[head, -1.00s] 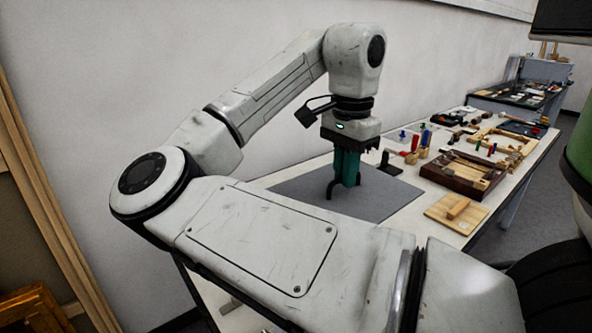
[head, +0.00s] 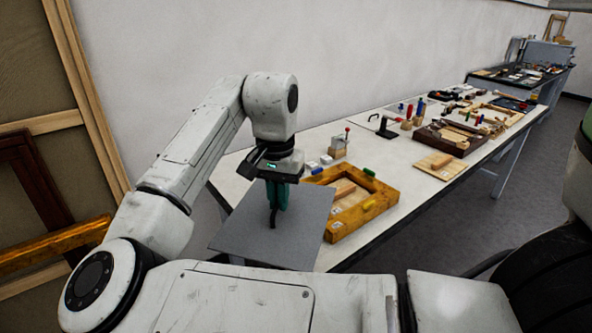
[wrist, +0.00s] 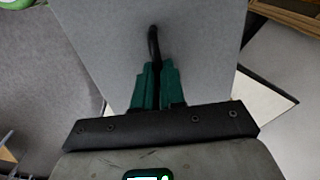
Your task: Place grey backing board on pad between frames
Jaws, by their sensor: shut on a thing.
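My gripper (head: 277,208) is shut on the black hooped handle (head: 273,219) of the flat grey backing board (head: 240,228). The board looks roughly level and shows at the left end of the table, overlapping its edge in the picture. Its height over the table is hard to tell. In the wrist view the green fingers (wrist: 153,68) pinch the handle (wrist: 153,42) above the grey board (wrist: 110,35). A gilt frame (head: 383,196) lies just right of the board, partly behind it. A dark brown frame (head: 455,147) lies farther along the table. I cannot pick out the pad for certain.
A pale wooden board (head: 430,160) with a small block lies between the gilt and dark frames. A black hooked piece (head: 385,130) and wooden blocks (head: 338,148) stand near the wall. Bare white tabletop (head: 400,185) shows right of the gilt frame. Frames lean at left.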

